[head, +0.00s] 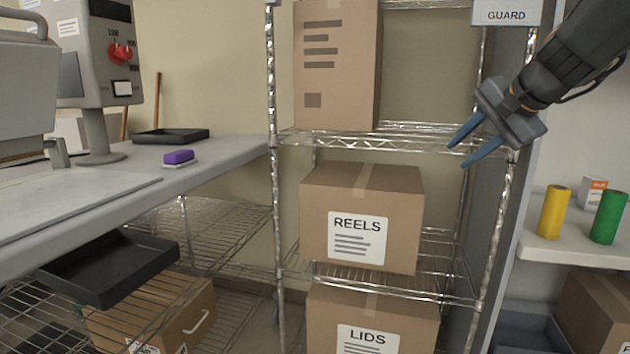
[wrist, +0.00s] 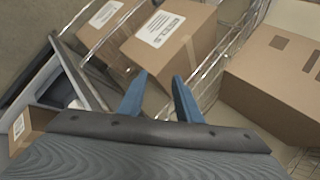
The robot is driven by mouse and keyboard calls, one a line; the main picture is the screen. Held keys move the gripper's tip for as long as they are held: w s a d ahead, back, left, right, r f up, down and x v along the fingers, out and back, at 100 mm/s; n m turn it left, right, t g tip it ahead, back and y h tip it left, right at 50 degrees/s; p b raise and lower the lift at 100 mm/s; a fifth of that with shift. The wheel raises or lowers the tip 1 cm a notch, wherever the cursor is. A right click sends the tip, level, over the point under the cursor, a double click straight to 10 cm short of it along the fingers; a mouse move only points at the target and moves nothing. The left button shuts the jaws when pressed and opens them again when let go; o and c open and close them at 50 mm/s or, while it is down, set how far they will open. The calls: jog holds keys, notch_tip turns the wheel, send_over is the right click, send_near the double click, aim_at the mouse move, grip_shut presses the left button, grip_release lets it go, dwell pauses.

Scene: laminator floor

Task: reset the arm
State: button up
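My gripper (head: 463,153) is raised at the upper right of the head view, in front of the right side of the wire shelf. Its two blue fingers point down and left, spread apart with nothing between them. The wrist view also shows the fingers (wrist: 160,97) apart and empty, with the shelf and its boxes beyond. My arm comes in from the top right corner.
A wire shelf holds a tall box (head: 337,70), a REELS box (head: 395,215) and a LIDS box (head: 415,312). A worktop (head: 210,160) with a purple-topped brush (head: 178,157) stands left. Yellow (head: 553,212) and green (head: 608,218) rolls stand on a right ledge.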

jog(key=s+a+f+n+g+p, duration=0.1)
jog(key=s+a+f+n+g, duration=0.1)
jog(key=s+a+f, duration=0.4)
jog(key=s+a+f+n+g+p, duration=0.1)
jog(key=s+a+f+n+g, duration=0.15)
jog(key=f, duration=0.55)
jog(key=s+a+f+n+g+h+p, duration=0.1)
jog(key=s+a+f+n+g, duration=0.1)
jog(key=s+f, duration=0.4)
jog(key=s+a+f+n+g+h+p, duration=0.1)
jog(key=s+f+n, duration=0.4)
jog(key=s, duration=0.7)
jog(key=shift+s+a+f+g+h+p, duration=0.15)
jog(key=shift+a+f+g+h+p, duration=0.15)
jog(key=shift+a+f+g+p, duration=0.3)
jog(key=shift+d+r+n, duration=0.1)
jog(key=shift+d+n, duration=0.05)
jog(key=shift+n, duration=0.1)
